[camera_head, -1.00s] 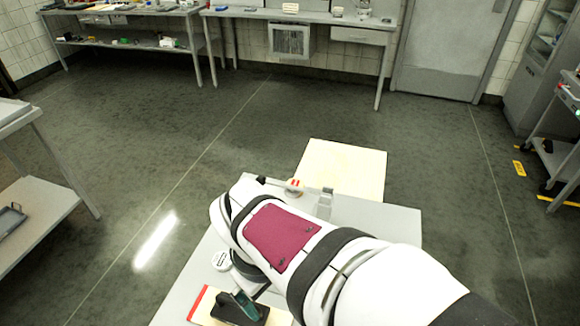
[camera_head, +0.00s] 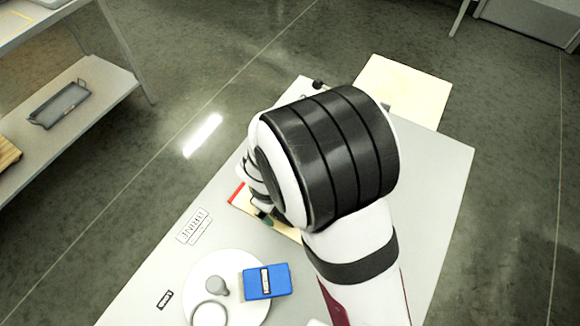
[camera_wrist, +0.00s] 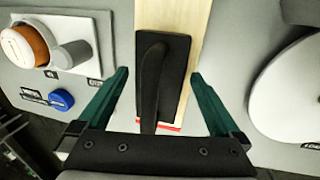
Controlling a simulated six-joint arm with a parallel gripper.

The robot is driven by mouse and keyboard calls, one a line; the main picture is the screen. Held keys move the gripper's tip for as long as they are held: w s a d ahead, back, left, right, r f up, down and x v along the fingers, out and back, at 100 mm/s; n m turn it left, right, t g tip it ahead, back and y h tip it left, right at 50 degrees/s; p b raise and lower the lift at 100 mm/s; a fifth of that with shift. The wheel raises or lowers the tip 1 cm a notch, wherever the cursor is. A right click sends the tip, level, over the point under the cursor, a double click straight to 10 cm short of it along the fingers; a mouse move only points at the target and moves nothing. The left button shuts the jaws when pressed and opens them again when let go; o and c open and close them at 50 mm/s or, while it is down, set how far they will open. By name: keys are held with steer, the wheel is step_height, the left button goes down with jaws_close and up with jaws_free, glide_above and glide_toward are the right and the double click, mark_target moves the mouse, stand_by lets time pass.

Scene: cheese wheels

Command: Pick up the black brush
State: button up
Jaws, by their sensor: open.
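The black brush (camera_wrist: 176,72), a flat dark block with a raised curved handle, lies on a pale wooden board with a red edge in the wrist view. My gripper (camera_wrist: 158,73) is open, with one green finger on each side of the brush. I see no contact between the fingers and the brush. In the head view my arm covers most of the brush and the gripper; only a bit of green finger (camera_head: 263,215) shows beside the board.
The wooden board (camera_wrist: 195,40) lies under the brush. Left of it in the wrist view are a white base (camera_wrist: 75,62) with an orange-brown round piece and a blue knob (camera_wrist: 61,99). A white disc (camera_wrist: 290,90) is at right. A blue box (camera_head: 267,281) sits on the disc in the head view.

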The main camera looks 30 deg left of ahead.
steer(key=c, duration=1.5)
steer(key=r, duration=0.4)
steer(key=shift+w+d+r, duration=0.15)
steer(key=shift+d+r, duration=0.05)
steer(key=shift+r, duration=0.05)
steer(key=w+d+r, duration=0.1)
steer(key=d+r, duration=0.1)
steer(key=d, duration=0.1)
steer(key=w+d+r, duration=0.1)
steer(key=d+r, duration=0.1)
steer(key=d, duration=0.2)
steer(key=w+d+r, duration=0.1)
steer(key=d+r, duration=0.1)
steer(key=d, duration=0.1)
steer(key=shift+w+d+r, duration=0.25)
steer(key=shift+w+d, duration=0.05)
steer(key=shift+w, duration=0.1)
